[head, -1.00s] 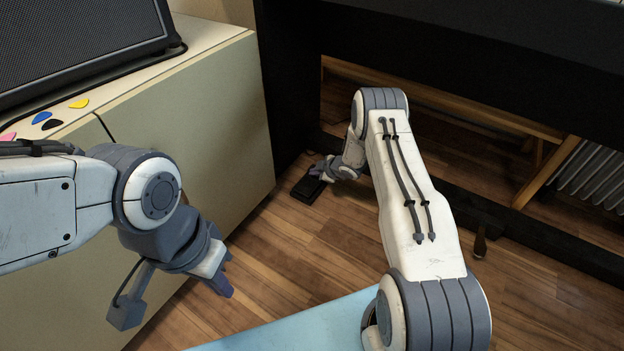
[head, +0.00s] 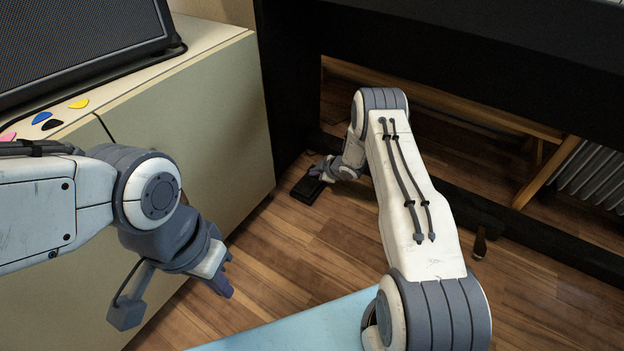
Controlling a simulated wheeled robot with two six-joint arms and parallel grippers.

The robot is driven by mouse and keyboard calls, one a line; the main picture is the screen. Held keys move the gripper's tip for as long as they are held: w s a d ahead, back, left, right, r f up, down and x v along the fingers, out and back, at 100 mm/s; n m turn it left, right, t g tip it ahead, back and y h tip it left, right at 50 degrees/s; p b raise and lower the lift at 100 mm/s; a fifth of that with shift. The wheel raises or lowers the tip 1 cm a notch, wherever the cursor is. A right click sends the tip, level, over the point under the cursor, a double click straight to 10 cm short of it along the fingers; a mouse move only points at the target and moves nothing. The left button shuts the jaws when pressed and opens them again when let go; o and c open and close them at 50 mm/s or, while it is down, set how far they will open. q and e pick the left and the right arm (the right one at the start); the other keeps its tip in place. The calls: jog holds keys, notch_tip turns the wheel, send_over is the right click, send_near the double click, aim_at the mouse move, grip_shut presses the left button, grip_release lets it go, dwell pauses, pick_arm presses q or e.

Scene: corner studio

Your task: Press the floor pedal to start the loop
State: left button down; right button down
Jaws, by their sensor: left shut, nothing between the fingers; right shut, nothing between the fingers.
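The floor pedal (head: 306,191) is a small dark flat box on the wooden floor, near the foot of the black stand. My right gripper (head: 317,171) reaches down to its far right end, with its fingertips over or against the pedal's top; I cannot tell whether they touch it. The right gripper is shut with nothing in it. My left gripper (head: 226,287) hangs over the floor in front of the cabinet, shut and empty, well away from the pedal.
A pale cabinet (head: 205,130) stands at left, with a speaker amp (head: 80,40) and colored picks (head: 60,115) on top. A black keyboard stand (head: 450,50) spans the back. A radiator (head: 597,172) is at right. The floor left of the pedal is narrow.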

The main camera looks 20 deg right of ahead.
dwell(0.4)
jog(key=shift+f, duration=0.45)
jog(key=shift+f+b, duration=0.35)
jog(key=shift+b, duration=0.1)
dwell(0.4)
jog(key=shift+s+a+f, duration=0.1)
jog(key=shift+s+f, duration=0.15)
jog(key=shift+f, duration=0.3)
dwell(0.3)
jog(key=shift+s+r+p, duration=0.1)
jog(key=shift+r+p, duration=0.6)
jog(key=shift+r, duration=0.4)
jog(key=shift+w+r, duration=0.1)
jog(key=shift+w, duration=0.1)
